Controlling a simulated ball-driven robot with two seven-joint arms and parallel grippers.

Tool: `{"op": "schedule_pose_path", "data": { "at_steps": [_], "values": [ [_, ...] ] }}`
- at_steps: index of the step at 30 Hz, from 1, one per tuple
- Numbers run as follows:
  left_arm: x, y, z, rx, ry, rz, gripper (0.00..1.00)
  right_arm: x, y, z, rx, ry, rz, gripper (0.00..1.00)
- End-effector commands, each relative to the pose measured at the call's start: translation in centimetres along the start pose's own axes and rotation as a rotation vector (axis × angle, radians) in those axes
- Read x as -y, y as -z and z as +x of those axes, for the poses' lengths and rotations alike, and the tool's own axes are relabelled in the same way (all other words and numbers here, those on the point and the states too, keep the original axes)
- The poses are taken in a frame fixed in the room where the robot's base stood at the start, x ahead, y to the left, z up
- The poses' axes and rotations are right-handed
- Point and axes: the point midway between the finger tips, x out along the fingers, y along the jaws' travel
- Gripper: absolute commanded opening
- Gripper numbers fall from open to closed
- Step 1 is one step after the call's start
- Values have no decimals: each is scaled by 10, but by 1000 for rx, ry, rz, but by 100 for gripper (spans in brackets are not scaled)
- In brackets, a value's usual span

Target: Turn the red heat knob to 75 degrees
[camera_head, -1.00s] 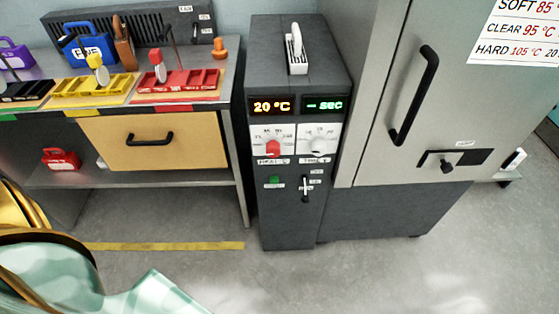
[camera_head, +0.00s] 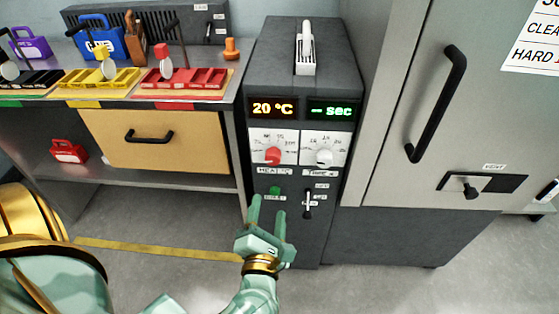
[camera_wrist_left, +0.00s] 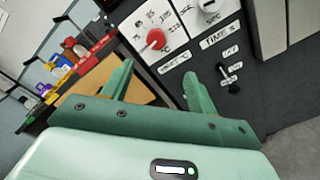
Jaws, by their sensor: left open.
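The red heat knob (camera_head: 272,156) sits on a white dial plate on the front of the dark control cabinet (camera_head: 302,60). In the left wrist view the red knob (camera_wrist_left: 155,39) is ahead of my fingers, apart from them. The display (camera_head: 273,108) above it reads 20 °C. My left gripper (camera_head: 267,204) is open and empty, below the knob and in front of the green button (camera_head: 274,191). In the left wrist view its two green fingers (camera_wrist_left: 160,85) stand wide apart. My right gripper is not in view.
The white time knob (camera_head: 324,154) is right of the red one, under a display reading "-- sec". A black lever switch (camera_head: 308,203) is below it. A bench with coloured trays (camera_head: 185,80) stands left; a grey cabinet door with a black handle (camera_head: 436,103) stands right.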

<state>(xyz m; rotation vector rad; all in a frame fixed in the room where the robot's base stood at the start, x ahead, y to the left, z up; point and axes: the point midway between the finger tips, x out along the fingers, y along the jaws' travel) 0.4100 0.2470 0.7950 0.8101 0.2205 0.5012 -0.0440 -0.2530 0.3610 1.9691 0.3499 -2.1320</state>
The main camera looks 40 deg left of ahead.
Motion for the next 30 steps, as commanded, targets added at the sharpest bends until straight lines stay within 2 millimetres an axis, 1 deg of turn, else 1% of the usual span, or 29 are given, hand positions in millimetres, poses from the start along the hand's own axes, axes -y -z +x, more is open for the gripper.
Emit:
{"op": "schedule_pose_path", "data": {
  "at_steps": [1,4,7,11,15,18,21,25,30],
  "values": [
    [-3,0,2,-11,-9,-33,59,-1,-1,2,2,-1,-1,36],
    [-6,-1,12,-16,-15,-53,59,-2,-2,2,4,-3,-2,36],
    [-6,-1,29,-15,-15,-51,59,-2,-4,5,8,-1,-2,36],
    [-6,0,62,-14,-16,-48,59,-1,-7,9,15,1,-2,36],
    [-6,0,99,-13,-14,-45,59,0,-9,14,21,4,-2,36],
    [-6,1,122,-14,-13,-45,59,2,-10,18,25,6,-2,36],
    [-6,1,140,-13,-13,-44,59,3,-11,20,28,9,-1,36],
    [-6,1,156,-14,-12,-43,59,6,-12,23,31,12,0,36],
    [-7,1,164,-14,-11,-42,59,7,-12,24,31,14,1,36]
  ]
}}
